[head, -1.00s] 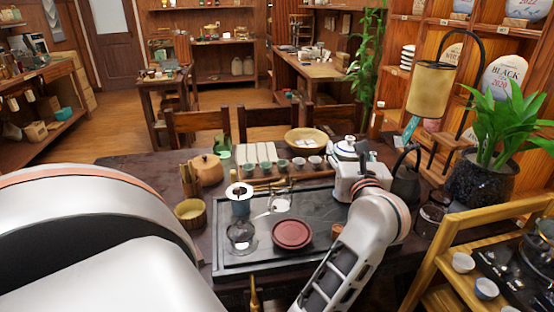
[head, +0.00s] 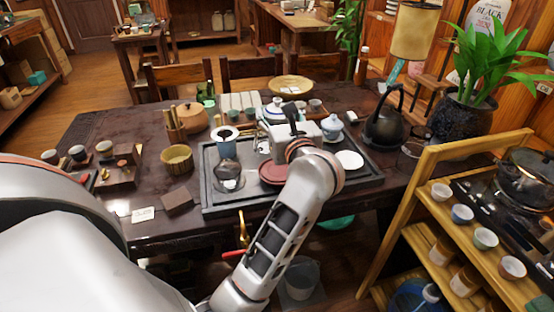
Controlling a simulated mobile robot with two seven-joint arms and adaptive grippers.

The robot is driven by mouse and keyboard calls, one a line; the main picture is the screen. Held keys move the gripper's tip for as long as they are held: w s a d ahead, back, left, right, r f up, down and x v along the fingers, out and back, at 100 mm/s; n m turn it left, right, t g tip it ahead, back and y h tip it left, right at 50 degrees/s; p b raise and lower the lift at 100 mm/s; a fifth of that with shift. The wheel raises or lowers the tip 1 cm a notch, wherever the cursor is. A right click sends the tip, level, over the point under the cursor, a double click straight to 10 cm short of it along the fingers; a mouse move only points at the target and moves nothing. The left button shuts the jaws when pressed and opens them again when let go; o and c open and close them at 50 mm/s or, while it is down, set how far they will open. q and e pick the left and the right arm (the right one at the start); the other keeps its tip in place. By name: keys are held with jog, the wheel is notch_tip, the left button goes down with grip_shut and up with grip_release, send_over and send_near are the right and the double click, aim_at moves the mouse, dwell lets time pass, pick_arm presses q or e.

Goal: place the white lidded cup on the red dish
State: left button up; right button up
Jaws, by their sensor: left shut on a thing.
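The white lidded cup (head: 272,112), with blue bands, is in the head view just beyond my left gripper (head: 291,119). The gripper is shut on it, and its fingers and body hide part of it. The cup appears held above the tray, beyond the dish, in front of the row of small cups. The round red dish (head: 271,173) lies on the dark tray (head: 210,191). My left wrist covers the dish's right side. The visible part of the dish is empty. My right gripper is not in view.
A pale blue lidded cup (head: 332,127) and a white saucer (head: 348,160) are right of my gripper. A glass pitcher (head: 227,171) and a blue-white cup (head: 225,136) stand left of the dish. A black kettle (head: 385,125) is farther right.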

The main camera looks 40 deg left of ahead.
pick_arm(q)
notch_tip(320, 180, down, 13)
jog(key=shift+b, duration=1.15)
jog(key=shift+f, duration=0.15)
jog(key=shift+f, duration=0.2)
jog(key=o, duration=1.1)
jog(key=shift+o, duration=0.2)
jog(key=shift+r, duration=0.15)
